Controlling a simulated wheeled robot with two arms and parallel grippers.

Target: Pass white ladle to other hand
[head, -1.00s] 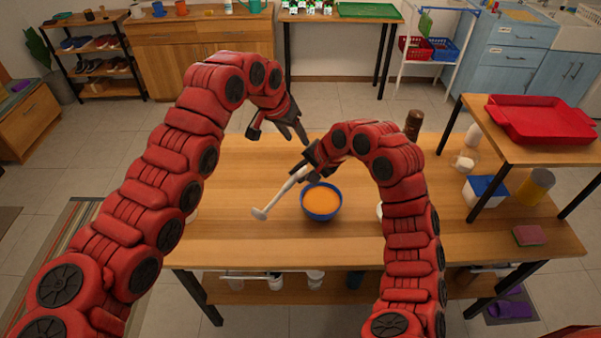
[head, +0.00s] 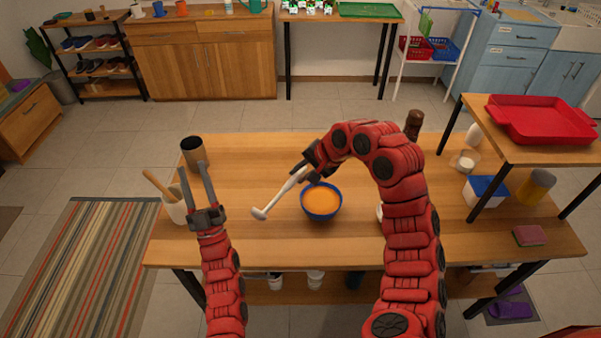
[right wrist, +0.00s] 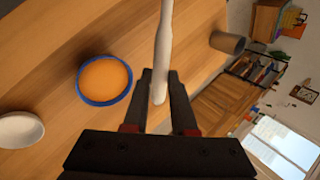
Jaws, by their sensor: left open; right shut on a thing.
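The white ladle (head: 278,199) is held by its handle in my right gripper (head: 312,165), with its head end pointing down and left, beside the bowl. In the right wrist view the ladle's handle (right wrist: 163,50) runs up between the fingers of my right gripper (right wrist: 162,82), which is shut on it. My left gripper (head: 196,188) is open and empty, left of the ladle and apart from it, its fingers pointing toward the back of the table.
A blue bowl of orange content (head: 321,202) sits by the ladle. A dark cup (head: 194,151) and a white pot with a wooden-handled tool (head: 174,206) stand near my left gripper. A raised shelf with a red tray (head: 541,121) is at right.

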